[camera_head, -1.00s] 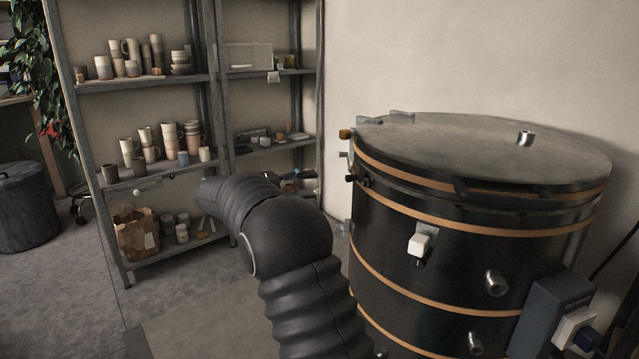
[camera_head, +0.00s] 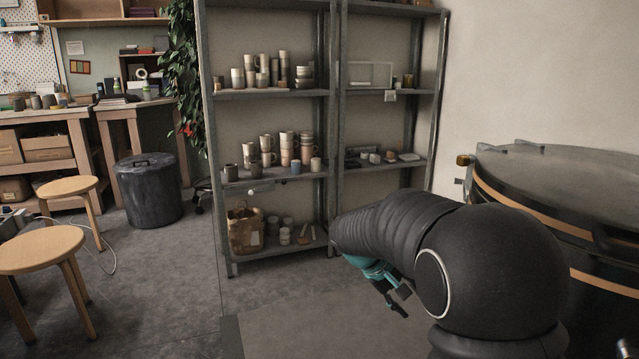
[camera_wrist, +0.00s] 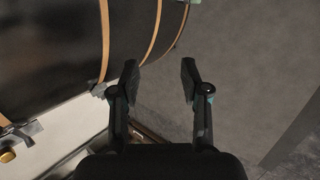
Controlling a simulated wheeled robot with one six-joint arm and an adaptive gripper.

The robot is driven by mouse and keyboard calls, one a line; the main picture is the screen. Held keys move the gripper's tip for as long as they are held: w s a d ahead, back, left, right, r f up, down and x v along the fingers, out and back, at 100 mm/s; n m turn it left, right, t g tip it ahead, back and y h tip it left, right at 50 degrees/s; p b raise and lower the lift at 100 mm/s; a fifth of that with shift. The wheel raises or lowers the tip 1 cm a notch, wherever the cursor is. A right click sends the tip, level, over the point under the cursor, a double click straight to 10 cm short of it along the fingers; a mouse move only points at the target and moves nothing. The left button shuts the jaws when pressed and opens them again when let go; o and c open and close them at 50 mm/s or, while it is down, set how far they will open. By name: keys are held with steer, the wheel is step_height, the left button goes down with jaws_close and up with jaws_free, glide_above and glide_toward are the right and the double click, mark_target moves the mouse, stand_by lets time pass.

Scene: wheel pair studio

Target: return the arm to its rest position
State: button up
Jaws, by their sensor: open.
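My gripper (camera_head: 396,301) hangs below the end of my black arm, in front of the metal shelf unit (camera_head: 333,150) in the head view. In the wrist view my gripper (camera_wrist: 156,78) has its two black fingers apart, with nothing between them. Behind the fingers in that view are grey floor and the dark banded side of the kiln (camera_wrist: 50,50). My arm is bent, and its sleeve covers part of the right side of the head view.
The round black kiln (camera_head: 560,185) stands close at the right, partly behind my arm. The shelves hold cups, bowls and a paper bag (camera_head: 245,230). Two wooden stools (camera_head: 40,248) and a dark bin (camera_head: 148,190) stand at the left. The floor (camera_head: 170,285) between is clear.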

steer(key=s+a+r+m+t+y, duration=0.2)
steer(key=s+y, duration=0.1)
steer(key=s, duration=1.1)
steer(key=s+a+r+m+t+y, duration=0.1)
steer(key=s+a+r+t+y, duration=0.1)
steer(key=s, duration=1.2)
steer(key=r+y, duration=0.1)
steer(key=y, duration=0.1)
steer(key=shift+r+m+t+y, duration=0.2)
steer(key=shift+m+t+y, duration=0.1)
steer(key=shift+m+t, duration=0.1)
